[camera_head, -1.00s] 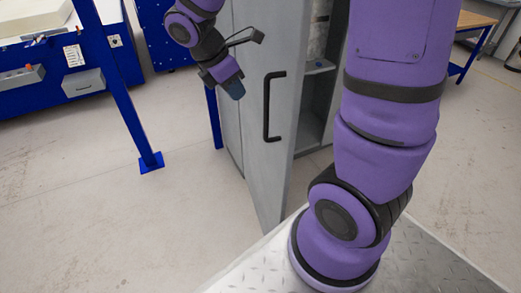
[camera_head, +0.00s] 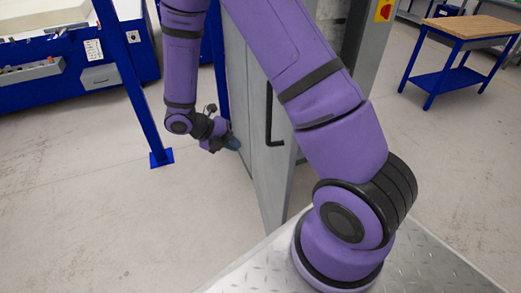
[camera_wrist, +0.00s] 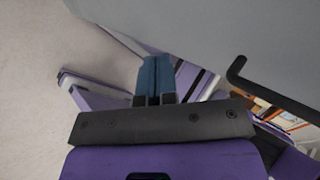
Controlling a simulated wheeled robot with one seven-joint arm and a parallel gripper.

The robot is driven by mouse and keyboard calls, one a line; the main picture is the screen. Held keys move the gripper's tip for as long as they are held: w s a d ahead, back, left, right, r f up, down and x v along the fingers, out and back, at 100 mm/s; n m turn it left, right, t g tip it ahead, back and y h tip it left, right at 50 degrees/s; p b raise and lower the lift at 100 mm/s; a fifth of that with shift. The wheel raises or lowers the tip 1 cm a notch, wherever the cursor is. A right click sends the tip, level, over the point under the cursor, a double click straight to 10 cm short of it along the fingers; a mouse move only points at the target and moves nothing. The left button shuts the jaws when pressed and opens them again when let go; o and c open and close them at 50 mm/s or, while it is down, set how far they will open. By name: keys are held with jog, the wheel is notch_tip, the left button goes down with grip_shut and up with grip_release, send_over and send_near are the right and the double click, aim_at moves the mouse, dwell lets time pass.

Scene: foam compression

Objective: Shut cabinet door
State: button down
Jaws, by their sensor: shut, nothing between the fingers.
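The grey cabinet door (camera_head: 257,130) stands open, swung out toward my base, with a black bar handle (camera_head: 271,115) near its free edge. My gripper (camera_head: 232,142) is at the left of the door, low down and close to its outer face; I cannot tell whether it touches. In the wrist view the blue fingers of my gripper (camera_wrist: 157,78) are together with nothing between them. The door's grey face (camera_wrist: 225,45) fills the upper right there, with part of the handle (camera_wrist: 238,72) at the right. My arm hides most of the cabinet interior.
A blue post (camera_head: 130,85) with a foot plate stands left of the door. A blue machine (camera_head: 62,55) is at the far left. A blue table with a wooden top (camera_head: 470,28) stands at the back right. The floor (camera_head: 110,220) on the left is clear.

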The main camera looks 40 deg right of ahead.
aim_at(276, 157)
jog(key=x, duration=0.7)
jog(key=d+r+x, duration=0.1)
jog(key=x, duration=0.3)
jog(key=shift+s+d, duration=0.2)
jog(key=shift+s, duration=0.15)
jog(key=shift+s+d, duration=0.35)
jog(key=shift+d, duration=0.4)
